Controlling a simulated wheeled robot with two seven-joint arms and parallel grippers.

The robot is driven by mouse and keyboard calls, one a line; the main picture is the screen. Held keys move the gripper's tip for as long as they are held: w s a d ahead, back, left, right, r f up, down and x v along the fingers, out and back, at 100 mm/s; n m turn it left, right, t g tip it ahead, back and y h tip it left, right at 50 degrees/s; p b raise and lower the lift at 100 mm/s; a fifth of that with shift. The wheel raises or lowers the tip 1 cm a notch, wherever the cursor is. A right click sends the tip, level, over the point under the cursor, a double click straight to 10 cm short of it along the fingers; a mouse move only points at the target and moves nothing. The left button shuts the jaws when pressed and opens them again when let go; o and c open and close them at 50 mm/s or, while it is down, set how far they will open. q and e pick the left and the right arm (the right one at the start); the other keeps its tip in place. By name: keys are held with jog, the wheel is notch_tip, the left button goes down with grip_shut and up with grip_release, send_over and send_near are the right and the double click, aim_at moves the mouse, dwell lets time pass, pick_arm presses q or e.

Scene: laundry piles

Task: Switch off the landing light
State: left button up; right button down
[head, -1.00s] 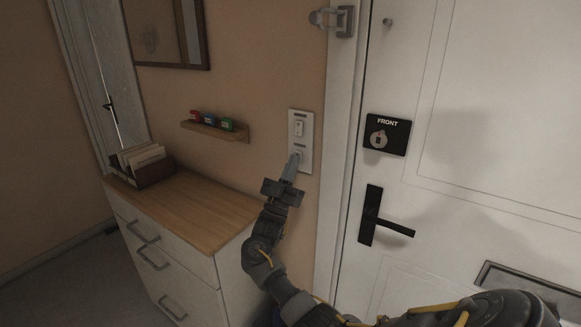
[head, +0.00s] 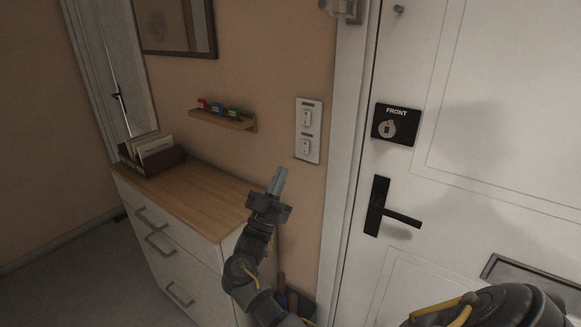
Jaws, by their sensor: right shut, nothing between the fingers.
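A white switch plate (head: 308,131) is on the tan wall beside the door frame. It carries two rockers, an upper switch (head: 307,118) and a lower switch (head: 305,147), each with a small dark label above it that is too small to read. My right gripper (head: 279,178) is shut and empty. Its tips are below and left of the plate, apart from it. Which way each rocker is tipped is too small to tell. My left gripper is out of view.
A white chest of drawers (head: 172,265) with a wooden top stands left, holding a letter box (head: 155,160). A small shelf (head: 222,120) with coloured items is above. The white front door (head: 500,120) with a black handle (head: 377,207) is at right. Something blue (head: 304,304) is low beside the chest.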

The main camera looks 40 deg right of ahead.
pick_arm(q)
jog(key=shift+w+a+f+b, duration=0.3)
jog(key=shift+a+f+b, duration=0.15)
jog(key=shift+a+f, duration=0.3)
pick_arm(e)
jog(key=shift+s+a+f, duration=0.25)
jog(key=shift+a+f, duration=0.3)
jog(key=shift+a, duration=0.2)
jog(key=shift+s+a+f, duration=0.2)
jog(key=shift+a+f, duration=0.35)
jog(key=shift+a, duration=0.15)
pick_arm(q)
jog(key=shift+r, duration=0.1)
